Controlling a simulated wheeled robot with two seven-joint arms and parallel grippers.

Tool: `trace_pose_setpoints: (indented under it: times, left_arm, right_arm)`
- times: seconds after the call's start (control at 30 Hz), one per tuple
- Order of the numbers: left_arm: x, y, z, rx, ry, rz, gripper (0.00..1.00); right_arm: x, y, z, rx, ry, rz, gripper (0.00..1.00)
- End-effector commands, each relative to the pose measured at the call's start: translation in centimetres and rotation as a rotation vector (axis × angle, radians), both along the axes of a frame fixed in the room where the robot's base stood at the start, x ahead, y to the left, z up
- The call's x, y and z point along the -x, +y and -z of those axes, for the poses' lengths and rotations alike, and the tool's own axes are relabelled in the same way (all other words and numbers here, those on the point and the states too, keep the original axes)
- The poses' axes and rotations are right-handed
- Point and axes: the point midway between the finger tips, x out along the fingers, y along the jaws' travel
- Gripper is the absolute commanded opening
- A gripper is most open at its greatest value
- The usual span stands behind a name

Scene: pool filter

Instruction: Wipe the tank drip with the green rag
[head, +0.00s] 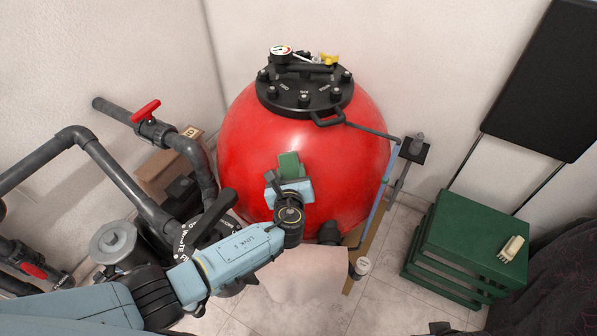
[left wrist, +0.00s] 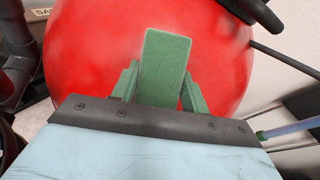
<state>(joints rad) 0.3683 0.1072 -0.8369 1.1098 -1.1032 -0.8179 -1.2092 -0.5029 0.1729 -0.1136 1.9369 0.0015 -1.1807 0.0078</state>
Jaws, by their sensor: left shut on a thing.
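The big round red tank (head: 245,125) stands in the middle of the head view, with a black bolted lid on top. My left gripper (head: 289,168) is in front of the tank, shut on the green rag (head: 288,160). In the left wrist view the rag (left wrist: 165,62) stands up between the two green fingers (left wrist: 163,88), against the red tank wall (left wrist: 95,50). I cannot tell whether the rag touches the tank. No drip shows clearly; the gripper and rag hide part of the tank's front. My right gripper is not in view.
Grey pipes with a red-handled valve (head: 146,111) fill the left side. A gauge (head: 281,51) sits on the lid. Tiled floor shows between.

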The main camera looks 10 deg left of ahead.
Motion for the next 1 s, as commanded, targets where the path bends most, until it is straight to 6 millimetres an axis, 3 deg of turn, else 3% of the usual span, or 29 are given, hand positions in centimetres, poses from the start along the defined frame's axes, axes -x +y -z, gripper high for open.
trace_pose_setpoints:
  times: [0.63, 1.0]
  left_arm:
    - [0.3, 4.4, -0.1, -0.002, 0.002, -0.004, 0.23]
    - [0.4, 4.5, -0.2, 0.0, 0.001, -0.002, 0.23]
  right_arm:
    - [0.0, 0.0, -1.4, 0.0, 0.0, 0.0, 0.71]
    - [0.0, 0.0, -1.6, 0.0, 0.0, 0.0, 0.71]
